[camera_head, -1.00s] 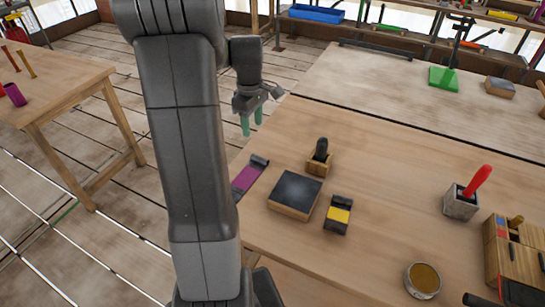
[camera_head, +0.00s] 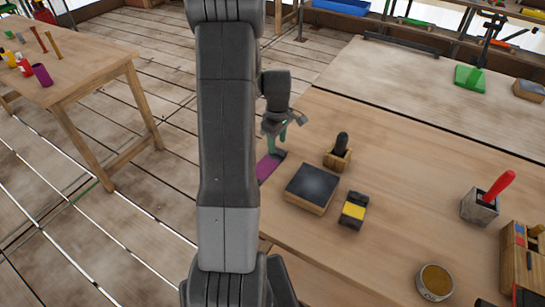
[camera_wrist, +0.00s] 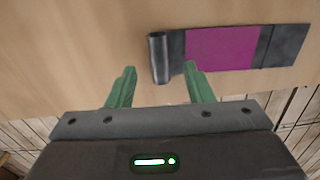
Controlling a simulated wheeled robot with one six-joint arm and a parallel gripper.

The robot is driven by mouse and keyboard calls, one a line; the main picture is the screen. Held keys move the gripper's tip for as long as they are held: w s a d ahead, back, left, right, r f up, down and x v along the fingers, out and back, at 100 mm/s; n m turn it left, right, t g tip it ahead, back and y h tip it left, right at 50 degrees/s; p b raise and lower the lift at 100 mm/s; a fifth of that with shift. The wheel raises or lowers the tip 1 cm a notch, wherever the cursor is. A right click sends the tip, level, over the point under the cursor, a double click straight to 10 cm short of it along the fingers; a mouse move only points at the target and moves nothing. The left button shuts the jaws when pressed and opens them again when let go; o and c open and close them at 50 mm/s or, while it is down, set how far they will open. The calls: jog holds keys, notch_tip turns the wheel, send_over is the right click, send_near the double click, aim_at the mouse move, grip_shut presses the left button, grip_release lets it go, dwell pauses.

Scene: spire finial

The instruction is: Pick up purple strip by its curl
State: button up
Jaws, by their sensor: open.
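The purple strip (camera_wrist: 222,48) lies flat on the wooden table in the wrist view, with dark bands at both ends. Its dark rolled curl (camera_wrist: 158,57) stands up at the left end. In the head view the strip (camera_head: 267,168) lies by the table's left edge, partly hidden by my arm. My gripper (camera_wrist: 160,84) is open and empty, with green fingers. In the wrist view the curl appears between the two fingertips and a little beyond them; I cannot tell the exact height. My gripper (camera_head: 284,138) also shows in the head view, above the curl end.
A dark-topped block (camera_head: 312,187) sits right of the strip, with a wooden holder with a black handle (camera_head: 338,155) behind it. A yellow-and-black block (camera_head: 353,210) is nearer. The table edge runs close to the strip, with floor beyond.

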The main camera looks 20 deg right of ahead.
jog(key=shift+f, duration=1.1)
grip_shut()
jog(key=shift+r, duration=0.15)
